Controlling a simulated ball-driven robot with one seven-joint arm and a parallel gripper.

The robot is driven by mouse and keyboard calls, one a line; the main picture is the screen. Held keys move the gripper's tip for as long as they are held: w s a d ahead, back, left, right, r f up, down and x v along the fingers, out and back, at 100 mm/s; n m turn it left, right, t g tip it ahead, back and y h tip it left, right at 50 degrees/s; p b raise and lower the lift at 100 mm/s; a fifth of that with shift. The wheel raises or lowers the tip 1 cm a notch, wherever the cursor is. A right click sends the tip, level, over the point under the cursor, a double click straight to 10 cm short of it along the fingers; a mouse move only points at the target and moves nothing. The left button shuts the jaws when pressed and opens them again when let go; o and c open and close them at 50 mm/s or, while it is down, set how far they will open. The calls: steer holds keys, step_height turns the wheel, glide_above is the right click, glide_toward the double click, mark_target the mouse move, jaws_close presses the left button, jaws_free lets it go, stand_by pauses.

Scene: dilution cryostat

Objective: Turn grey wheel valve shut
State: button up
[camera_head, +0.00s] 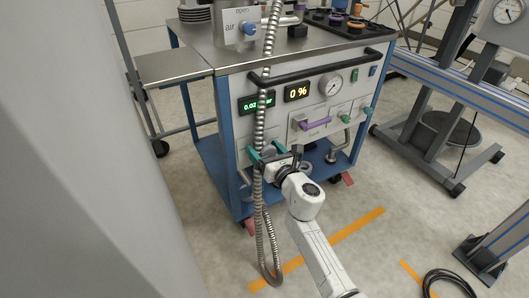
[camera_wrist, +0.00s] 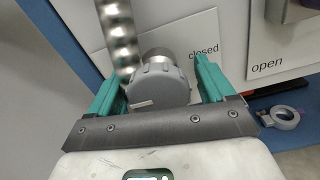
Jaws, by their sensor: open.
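The grey wheel valve (camera_wrist: 160,87) shows in the wrist view, its round face toward me, with a pale mark near its lower edge. My gripper (camera_wrist: 158,72) is open, with one teal finger on each side of the wheel. A small gap shows on the right; on the left I cannot tell whether the finger touches. A "closed" label (camera_wrist: 203,50) is right of the wheel. In the head view my gripper (camera_head: 268,155) is at the lower left of the cart's front panel, and the wheel is hidden there.
A ribbed metal hose (camera_head: 259,130) hangs in front of the panel by my gripper and also shows beside the wheel in the wrist view (camera_wrist: 118,35). A purple handle (camera_head: 316,124) and black rail (camera_head: 320,68) are on the cart. An "open" plate (camera_wrist: 266,64) is further right.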

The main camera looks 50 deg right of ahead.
steer(key=c, duration=1)
